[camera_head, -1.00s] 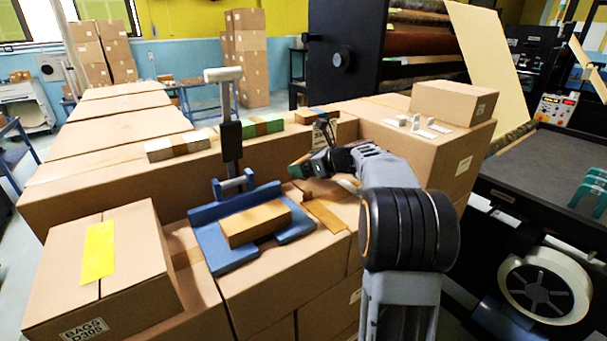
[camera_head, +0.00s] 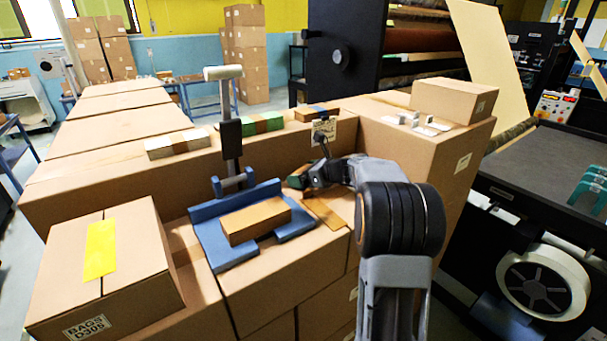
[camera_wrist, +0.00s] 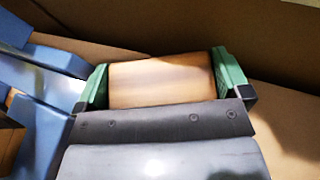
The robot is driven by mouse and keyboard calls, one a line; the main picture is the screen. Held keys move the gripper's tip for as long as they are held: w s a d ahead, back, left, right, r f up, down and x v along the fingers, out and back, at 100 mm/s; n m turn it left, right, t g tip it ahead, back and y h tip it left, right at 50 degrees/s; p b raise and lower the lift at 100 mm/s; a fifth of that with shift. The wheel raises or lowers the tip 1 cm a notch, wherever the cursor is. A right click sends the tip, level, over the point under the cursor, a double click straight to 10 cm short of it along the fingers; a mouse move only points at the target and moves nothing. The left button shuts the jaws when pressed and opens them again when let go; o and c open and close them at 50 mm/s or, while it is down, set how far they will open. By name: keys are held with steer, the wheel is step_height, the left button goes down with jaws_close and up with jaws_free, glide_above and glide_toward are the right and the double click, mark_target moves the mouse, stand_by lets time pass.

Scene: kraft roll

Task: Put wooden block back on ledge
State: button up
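A wooden block (camera_wrist: 160,82) with a smooth brown face lies between the two green fingertips in the wrist view, with a finger against each end. My gripper (camera_wrist: 163,85) appears shut on it. In the head view my gripper (camera_head: 300,179) is low over the carton top, just right of the blue fixture (camera_head: 210,240), and mostly hides the block. Another brown block (camera_head: 255,221) lies on the blue fixture. The long carton's raised top (camera_head: 100,165) forms a ledge behind, bearing banded bundles (camera_head: 180,143).
The blue fixture's upright post (camera_head: 230,140) stands left of my gripper. A tall carton wall rises behind it. A carton with yellow tape (camera_head: 100,250) is at the left. Small white pieces (camera_head: 415,122) and a carton (camera_head: 454,101) sit on the right carton.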

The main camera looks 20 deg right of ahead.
steer(key=shift+o, duration=0.3)
steer(key=shift+r, duration=0.1)
steer(key=shift+r, duration=0.25)
steer(key=shift+s+d, duration=0.3)
steer(key=b+v, duration=0.1)
steer(key=v, duration=1)
steer(key=shift+s, duration=0.1)
